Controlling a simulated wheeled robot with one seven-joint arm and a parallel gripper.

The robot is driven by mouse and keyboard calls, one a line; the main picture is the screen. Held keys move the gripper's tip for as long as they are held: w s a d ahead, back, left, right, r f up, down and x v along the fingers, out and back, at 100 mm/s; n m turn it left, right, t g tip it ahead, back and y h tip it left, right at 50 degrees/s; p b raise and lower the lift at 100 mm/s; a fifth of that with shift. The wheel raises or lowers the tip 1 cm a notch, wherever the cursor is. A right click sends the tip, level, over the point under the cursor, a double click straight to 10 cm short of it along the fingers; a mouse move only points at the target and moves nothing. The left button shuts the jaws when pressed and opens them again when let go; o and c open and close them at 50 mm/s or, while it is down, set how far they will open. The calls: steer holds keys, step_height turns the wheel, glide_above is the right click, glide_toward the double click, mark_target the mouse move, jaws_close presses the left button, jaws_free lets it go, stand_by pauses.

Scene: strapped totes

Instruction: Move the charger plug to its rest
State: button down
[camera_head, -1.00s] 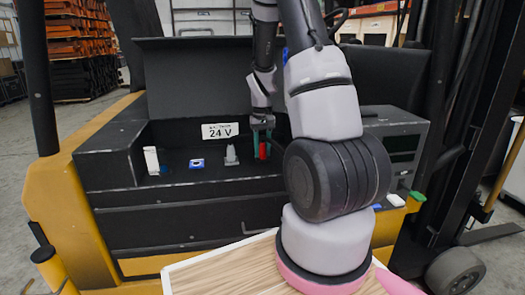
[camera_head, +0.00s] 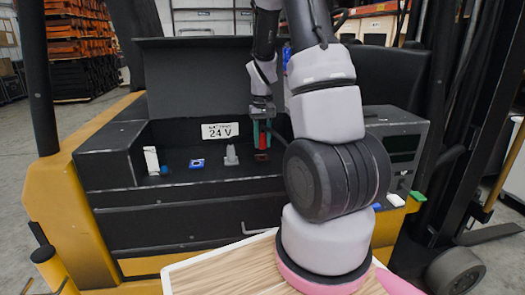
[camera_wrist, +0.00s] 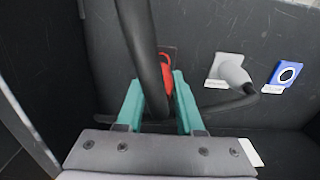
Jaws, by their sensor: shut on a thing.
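The charger plug, a red connector (camera_head: 262,140), is held between the teal fingers of my gripper (camera_head: 262,135) in the dark battery bay, right of the "24 V" label. In the wrist view the red plug (camera_wrist: 167,72) sits between the fingertips of my gripper (camera_wrist: 158,80), with a thick black cable passing close in front and hiding part of it. A darker red piece (camera_head: 261,156) shows just below the plug; I cannot tell if they touch. I cannot tell for certain which fitting is the rest.
A grey fitting (camera_head: 231,155) and a blue fitting (camera_head: 197,163) stand left of the plug; in the wrist view a black cable runs near the grey one (camera_wrist: 230,70). A white block (camera_head: 151,160) stands further left. The bay's walls and raised lid enclose the space.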

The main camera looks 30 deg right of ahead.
steer(key=shift+r, duration=1.15)
steer(key=shift+r, duration=0.1)
